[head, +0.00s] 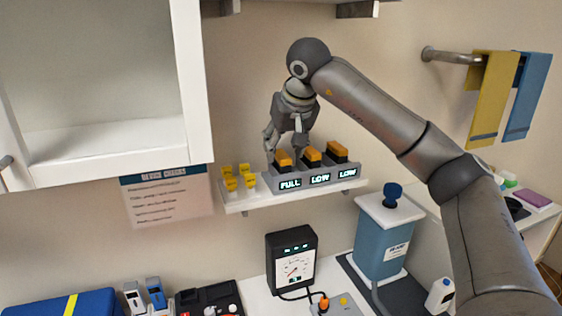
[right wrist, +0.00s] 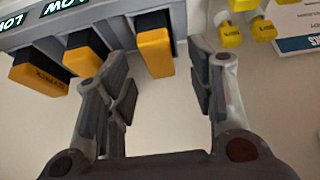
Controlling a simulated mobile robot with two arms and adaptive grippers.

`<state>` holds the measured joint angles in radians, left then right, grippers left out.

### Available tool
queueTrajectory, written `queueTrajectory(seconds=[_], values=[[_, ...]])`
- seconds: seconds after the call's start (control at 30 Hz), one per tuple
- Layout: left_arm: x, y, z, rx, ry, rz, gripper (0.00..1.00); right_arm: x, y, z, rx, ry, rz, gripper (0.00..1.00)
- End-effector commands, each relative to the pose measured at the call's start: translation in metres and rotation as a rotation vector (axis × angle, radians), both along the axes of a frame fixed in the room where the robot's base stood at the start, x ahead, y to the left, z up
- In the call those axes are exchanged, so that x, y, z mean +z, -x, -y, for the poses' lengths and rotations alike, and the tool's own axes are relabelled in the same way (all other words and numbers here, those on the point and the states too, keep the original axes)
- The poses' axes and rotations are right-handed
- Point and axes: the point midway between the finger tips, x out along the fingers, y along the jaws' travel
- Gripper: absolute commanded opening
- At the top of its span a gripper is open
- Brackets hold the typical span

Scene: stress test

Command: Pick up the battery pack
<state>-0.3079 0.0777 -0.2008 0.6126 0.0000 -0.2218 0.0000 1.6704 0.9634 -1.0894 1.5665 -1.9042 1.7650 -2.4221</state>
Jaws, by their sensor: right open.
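Three orange-and-black battery packs sit in a grey charger (head: 352,171) on a white wall shelf. The left pack (head: 284,161) is above a display reading FULL. The middle pack (head: 312,155) and right pack (head: 337,152) are above displays reading LOW. My right gripper (head: 285,138) is open and empty, pointing down just above the left pack. In the right wrist view, that pack (right wrist: 154,48) appears between the spread fingers of my right gripper (right wrist: 165,68), nearer the left finger; contact cannot be told. My left gripper is not in view.
Several yellow pieces (head: 231,184) stand left of the charger on the shelf (head: 275,200). An open white cabinet (head: 192,90) is at upper left. Below are a black meter (head: 292,242) and a blue container (head: 385,240). Yellow and blue cloths (head: 490,95) hang at right.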

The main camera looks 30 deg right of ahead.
Motion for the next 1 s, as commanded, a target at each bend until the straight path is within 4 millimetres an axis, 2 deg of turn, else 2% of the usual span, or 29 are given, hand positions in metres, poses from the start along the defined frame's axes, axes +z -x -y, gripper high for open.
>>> queueTrajectory(seconds=[0.03,0.2,0.43,0.83,1.0], values=[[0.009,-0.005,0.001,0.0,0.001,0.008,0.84,-0.003,-0.004,0.001,-0.002,0.0,-0.004,0.5],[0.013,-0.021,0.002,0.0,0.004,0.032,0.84,-0.02,-0.012,0.003,-0.002,-0.001,0.0,0.5],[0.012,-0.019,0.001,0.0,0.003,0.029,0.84,-0.022,-0.013,0.003,-0.001,0.0,0.002,0.5],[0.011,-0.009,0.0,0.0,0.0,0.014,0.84,-0.021,-0.013,0.003,-0.001,0.0,0.002,0.0],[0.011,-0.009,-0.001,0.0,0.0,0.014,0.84,-0.021,-0.013,0.003,0.0,-0.001,0.003,0.0]])
